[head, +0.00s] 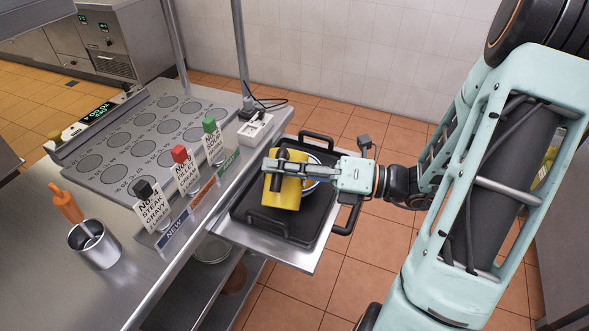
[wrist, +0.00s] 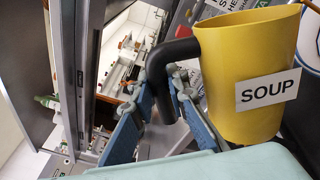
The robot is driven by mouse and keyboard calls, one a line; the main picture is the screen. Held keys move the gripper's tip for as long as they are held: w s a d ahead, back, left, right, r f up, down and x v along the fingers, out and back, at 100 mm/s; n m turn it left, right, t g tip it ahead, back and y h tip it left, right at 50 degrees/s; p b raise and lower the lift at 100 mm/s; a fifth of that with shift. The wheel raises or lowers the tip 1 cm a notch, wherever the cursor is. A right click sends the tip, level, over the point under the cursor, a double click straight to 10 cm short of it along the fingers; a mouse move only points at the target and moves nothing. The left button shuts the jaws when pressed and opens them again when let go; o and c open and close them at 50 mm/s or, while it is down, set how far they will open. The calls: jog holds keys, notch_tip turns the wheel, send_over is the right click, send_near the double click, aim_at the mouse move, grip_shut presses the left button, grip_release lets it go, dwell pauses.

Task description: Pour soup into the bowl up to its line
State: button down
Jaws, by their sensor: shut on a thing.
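The yellow soup jug (head: 290,193) hangs over the black tray in the head view. In the wrist view the jug (wrist: 245,60) has a white SOUP label and a black handle (wrist: 175,50). My gripper (head: 272,167) is shut on that handle; in the wrist view the blue finger pads (wrist: 164,85) lie on both sides of it. The bowl (head: 313,160) shows only as a pale, blue-edged rim behind the jug and my gripper. Its line and its contents are hidden. I cannot tell how far the jug is tilted or whether soup is flowing.
The black tray (head: 252,212) with raised handles rests on a metal shelf (head: 290,254) beside the counter. Signs with black, red and green blocks (head: 178,152) line the counter edge.

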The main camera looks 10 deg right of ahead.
aim_at(274, 194)
jog(key=shift+w+d+r+m, duration=0.15)
jog(key=shift+w+m, duration=0.2)
jog(key=shift+m, duration=0.05)
dwell(1.4)
jog(key=s+f+n+b, duration=0.2)
jog(key=f, duration=0.1)
jog(key=shift+a+b, duration=0.35)
jog(key=shift+a, duration=0.05)
jog(key=s+n, duration=0.1)
jog(key=s+a+n, duration=0.1)
jog(key=s+n, duration=0.1)
jog(key=n, duration=0.1)
jog(key=shift+s+a+r, duration=0.1)
jog(key=shift+a+r, duration=0.15)
jog(key=shift+r, duration=0.05)
jog(key=shift+p, duration=0.4)
jog(key=p, duration=0.2)
jog(key=shift+s+a+f+n+p, duration=0.1)
jog(key=shift+s+n+p, duration=0.15)
jog(key=shift+n+p, duration=0.15)
